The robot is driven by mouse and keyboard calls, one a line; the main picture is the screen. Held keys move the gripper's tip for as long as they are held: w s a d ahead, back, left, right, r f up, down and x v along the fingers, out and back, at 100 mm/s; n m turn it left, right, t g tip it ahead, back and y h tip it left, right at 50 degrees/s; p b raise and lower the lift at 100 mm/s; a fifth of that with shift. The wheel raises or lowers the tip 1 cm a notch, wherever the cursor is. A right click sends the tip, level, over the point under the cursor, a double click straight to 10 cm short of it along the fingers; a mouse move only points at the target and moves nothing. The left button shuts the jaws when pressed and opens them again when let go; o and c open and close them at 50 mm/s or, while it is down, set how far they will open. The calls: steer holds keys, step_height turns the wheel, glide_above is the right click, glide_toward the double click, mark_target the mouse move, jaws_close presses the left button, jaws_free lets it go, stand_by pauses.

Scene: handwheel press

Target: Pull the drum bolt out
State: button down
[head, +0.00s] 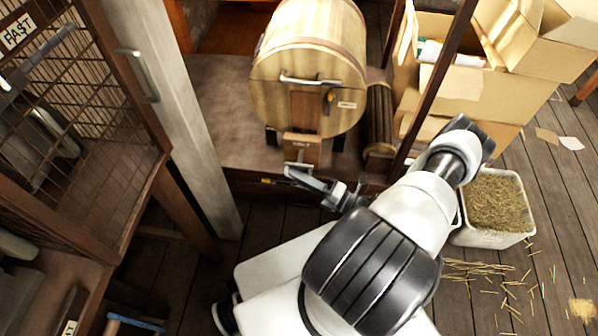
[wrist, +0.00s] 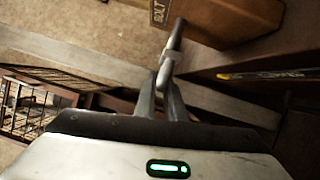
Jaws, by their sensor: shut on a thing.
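The wooden drum (head: 308,65) lies on its side on the platform, its round lid facing me, with a metal handle across the lid. Below the lid a wooden block (head: 302,150) carries a BOLT label; the block also shows in the wrist view (wrist: 220,18). The drum bolt (wrist: 177,34) is a grey metal rod by the labelled block. My gripper (wrist: 165,80) is shut on the near end of the bolt. In the head view my gripper (head: 299,171) is just in front of the block. How deep the bolt sits is hidden.
A wire cage (head: 90,110) and a pale post (head: 165,100) stand left. A dark post, cardboard boxes (head: 470,90) and a straw-filled bin (head: 495,238) stand right. The platform edge runs below the block. Floor shows at the right, with scattered straw.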

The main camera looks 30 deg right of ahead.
steer(key=shift+s+a, duration=0.2)
steer(key=c, duration=1.8)
jaws_free()
steer(key=shift+d, duration=0.1)
steer(key=shift+c, duration=0.2)
steer(key=v, duration=1.7)
steer(key=shift+d+p, duration=0.2)
steer(key=shift+p, duration=0.15)
steer(key=shift+s, duration=0.1)
